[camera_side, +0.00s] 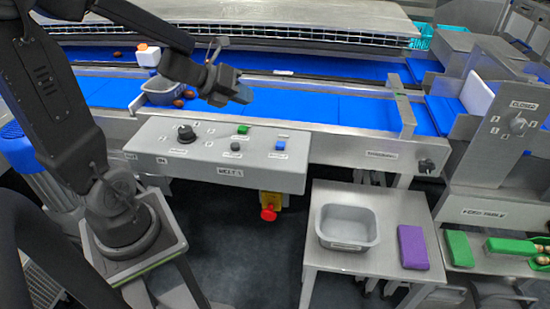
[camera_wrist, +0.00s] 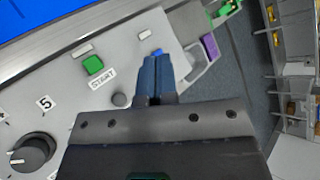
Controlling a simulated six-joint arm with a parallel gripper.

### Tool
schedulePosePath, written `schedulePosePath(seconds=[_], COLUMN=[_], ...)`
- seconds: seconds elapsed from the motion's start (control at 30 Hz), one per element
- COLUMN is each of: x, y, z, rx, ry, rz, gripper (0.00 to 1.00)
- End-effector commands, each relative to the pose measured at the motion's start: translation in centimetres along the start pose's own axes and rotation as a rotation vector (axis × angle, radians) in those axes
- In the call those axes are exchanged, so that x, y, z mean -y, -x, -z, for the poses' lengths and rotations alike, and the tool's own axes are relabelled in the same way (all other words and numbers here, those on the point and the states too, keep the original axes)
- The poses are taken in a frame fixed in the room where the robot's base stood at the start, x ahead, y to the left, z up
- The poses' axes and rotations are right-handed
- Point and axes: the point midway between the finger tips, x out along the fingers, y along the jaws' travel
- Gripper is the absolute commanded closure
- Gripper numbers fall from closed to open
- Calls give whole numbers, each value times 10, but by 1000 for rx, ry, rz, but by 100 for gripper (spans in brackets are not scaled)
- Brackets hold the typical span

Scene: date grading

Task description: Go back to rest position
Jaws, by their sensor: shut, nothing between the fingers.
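My gripper (camera_side: 243,95) is at the end of my raised arm, above the blue conveyor belt (camera_side: 335,108) and the back edge of the grey control panel (camera_side: 215,165) in the side view. In the wrist view its blue fingers (camera_wrist: 154,78) are together, with nothing between them. They point over the control panel, which shows a green START button (camera_wrist: 93,65), a blue button partly hidden by the fingertips, and a black knob (camera_wrist: 33,155). My gripper appears apart from the panel.
A grey tub (camera_side: 158,92) with brown dates beside it sits on the belt, left of my gripper. An orange-and-white item (camera_side: 147,54) lies behind. A side table (camera_side: 320,258) at front right carries a grey bin (camera_side: 347,242) and a purple block (camera_side: 412,247).

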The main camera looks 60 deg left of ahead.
Motion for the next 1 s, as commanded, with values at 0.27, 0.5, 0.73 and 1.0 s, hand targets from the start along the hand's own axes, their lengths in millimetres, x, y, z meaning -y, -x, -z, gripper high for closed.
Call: schedulePosePath(seconds=[0.27, 0.5, 0.73, 1.0], x=[49, 65, 89, 102], y=[33, 70, 100, 114], z=[-27, 26, 105, 138], rx=[469, 592, 497, 431], ry=[799, 1624, 2220, 2407], rz=[-24, -95, -325, -472], gripper=[100, 100, 100, 100])
